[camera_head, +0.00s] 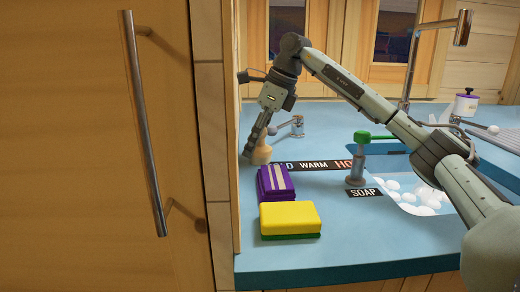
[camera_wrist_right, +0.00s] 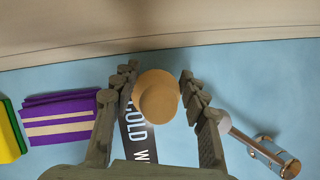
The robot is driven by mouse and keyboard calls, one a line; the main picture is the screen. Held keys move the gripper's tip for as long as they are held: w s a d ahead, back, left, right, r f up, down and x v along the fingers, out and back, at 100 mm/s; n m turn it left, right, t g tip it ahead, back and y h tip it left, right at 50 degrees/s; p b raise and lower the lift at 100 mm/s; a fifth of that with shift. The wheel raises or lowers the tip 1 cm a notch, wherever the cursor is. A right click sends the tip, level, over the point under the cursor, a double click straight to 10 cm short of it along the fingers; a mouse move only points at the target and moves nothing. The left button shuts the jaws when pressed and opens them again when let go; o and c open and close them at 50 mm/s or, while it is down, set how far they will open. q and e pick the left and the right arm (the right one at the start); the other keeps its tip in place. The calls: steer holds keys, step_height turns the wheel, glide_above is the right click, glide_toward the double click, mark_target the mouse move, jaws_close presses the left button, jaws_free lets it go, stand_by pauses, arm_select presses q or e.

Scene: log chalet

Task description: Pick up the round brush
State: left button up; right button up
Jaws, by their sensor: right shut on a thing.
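The round brush (camera_head: 261,155) is a tan, rounded thing at the back left of the blue counter, close to the wooden panel. It looks upright, and its base appears at counter level; I cannot tell if it touches the counter. My right gripper (camera_head: 256,141) reaches down to it from above. In the right wrist view the brush's round top (camera_wrist_right: 157,98) lies between the two fingers, which are shut on it. Its underside is hidden. My left gripper is in neither view.
A purple striped stack (camera_head: 275,183) and a yellow and green sponge (camera_head: 290,219) lie in front of the brush. A tap handle (camera_head: 291,128) stands behind it to the right. A green-topped soap pump (camera_head: 357,165) and a sink with foam (camera_head: 410,192) are further right.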

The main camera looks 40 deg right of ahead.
mark_target(268, 147)
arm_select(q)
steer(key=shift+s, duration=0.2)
arm_select(e)
steer(key=shift+r, duration=0.15)
